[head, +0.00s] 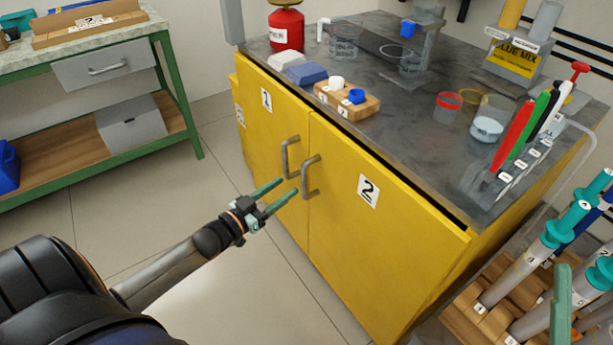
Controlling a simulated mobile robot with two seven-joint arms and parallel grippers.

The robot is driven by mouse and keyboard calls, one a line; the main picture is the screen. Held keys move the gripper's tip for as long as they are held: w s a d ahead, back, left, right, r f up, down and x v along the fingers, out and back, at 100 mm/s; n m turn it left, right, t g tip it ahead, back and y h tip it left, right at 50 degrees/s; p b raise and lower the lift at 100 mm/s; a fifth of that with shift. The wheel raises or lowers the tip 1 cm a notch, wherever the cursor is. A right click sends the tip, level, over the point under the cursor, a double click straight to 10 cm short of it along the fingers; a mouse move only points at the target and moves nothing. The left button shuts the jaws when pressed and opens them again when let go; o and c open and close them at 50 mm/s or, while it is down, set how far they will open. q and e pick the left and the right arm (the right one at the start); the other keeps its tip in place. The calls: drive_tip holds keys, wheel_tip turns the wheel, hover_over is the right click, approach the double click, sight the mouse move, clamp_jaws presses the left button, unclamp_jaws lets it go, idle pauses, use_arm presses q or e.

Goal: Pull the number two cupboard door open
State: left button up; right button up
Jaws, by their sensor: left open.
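The number two cupboard door (385,235) is the right yellow door of the cupboard under the grey worktop, with a white "2" label (368,190). It looks shut. Its grey bar handle (308,180) is upright near its left edge. My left gripper (288,187) is open, its two green fingers pointing at the handle from the lower left. The fingertips are close to the handle; I cannot tell whether they touch it. A green bar at the lower right looks like one finger of my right gripper (562,305); the rest is hidden or out of frame.
The number one door (270,120) with its own handle (286,158) is just left. A wooden rack (465,310) of teal-capped tubes stands at the lower right. A green-framed bench (180,100) is at the left. The floor before the doors is clear.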

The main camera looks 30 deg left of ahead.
sight(302, 175)
use_arm(q)
drive_tip(key=w, duration=0.2)
drive_tip(key=w+b, duration=0.1)
drive_tip(key=shift+w+d, duration=0.15)
drive_tip(key=shift+d, duration=0.15)
drive_tip(key=w, duration=0.1)
drive_tip(key=w+b, duration=0.1)
drive_tip(key=w, duration=0.1)
drive_tip(key=shift+w+d, duration=0.2)
drive_tip(key=shift+d, duration=0.15)
drive_tip(key=shift+w+d, duration=0.15)
drive_tip(key=shift+w, duration=0.5)
use_arm(e)
drive_tip(key=shift+s+a+r+n+y, duration=0.15)
drive_tip(key=shift+s+r+n+y, duration=0.15)
drive_tip(key=shift+s+n+y, duration=0.45)
drive_tip(key=shift+s+a+r+n+y, duration=0.1)
drive_tip(key=shift+s+r+n+y, duration=0.2)
drive_tip(key=shift+s+y, duration=0.45)
drive_tip(key=shift+w, duration=0.2)
use_arm(q)
clamp_jaws()
